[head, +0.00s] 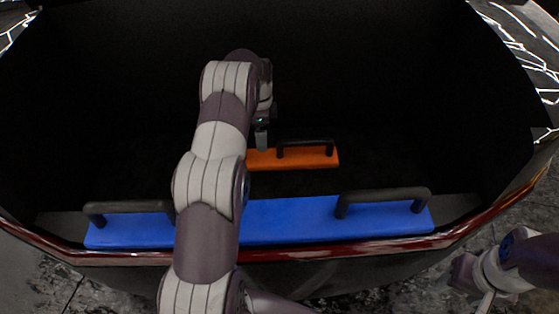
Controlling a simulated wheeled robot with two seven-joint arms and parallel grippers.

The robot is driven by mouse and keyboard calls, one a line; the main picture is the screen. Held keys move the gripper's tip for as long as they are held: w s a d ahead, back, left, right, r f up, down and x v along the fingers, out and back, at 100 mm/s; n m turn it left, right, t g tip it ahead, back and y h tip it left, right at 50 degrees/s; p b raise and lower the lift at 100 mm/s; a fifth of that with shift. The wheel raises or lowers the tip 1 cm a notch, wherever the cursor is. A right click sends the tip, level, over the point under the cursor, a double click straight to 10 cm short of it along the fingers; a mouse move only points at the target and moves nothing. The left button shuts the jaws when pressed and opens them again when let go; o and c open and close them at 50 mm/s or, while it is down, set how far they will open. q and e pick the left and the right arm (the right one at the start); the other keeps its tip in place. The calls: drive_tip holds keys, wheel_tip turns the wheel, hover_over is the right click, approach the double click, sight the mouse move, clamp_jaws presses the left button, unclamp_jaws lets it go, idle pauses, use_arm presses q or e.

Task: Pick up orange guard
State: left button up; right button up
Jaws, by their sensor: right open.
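The orange guard (312,159) is a flat bar with a black handle (306,143) at its right part. It lies on the dark floor inside the open car trunk. Its left end is hidden behind my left arm. My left gripper (262,142) is over the visible left part of the guard, left of the black handle. One pale finger shows there; the rest is hidden by my arm, so contact and opening cannot be told. My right gripper (474,284) is open at the bottom right, outside the trunk, far from the guard.
A long blue guard (290,221) with two black handles lies along the trunk's front edge, partly behind my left arm. The red trunk rim (370,250) runs in front of it. Dark trunk walls enclose the back and sides.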

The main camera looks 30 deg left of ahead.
sight(261, 157)
use_arm(q)
drive_tip(key=f, duration=0.3)
drive_tip(key=f+b, duration=0.1)
drive_tip(key=f, duration=0.3)
drive_tip(key=f+b, duration=0.1)
drive_tip(key=f, duration=0.3)
drive_tip(key=shift+a, duration=0.35)
drive_tip(key=shift+r, duration=0.1)
drive_tip(key=c, duration=1.4)
use_arm(e)
wheel_tip(261, 157, down, 3)
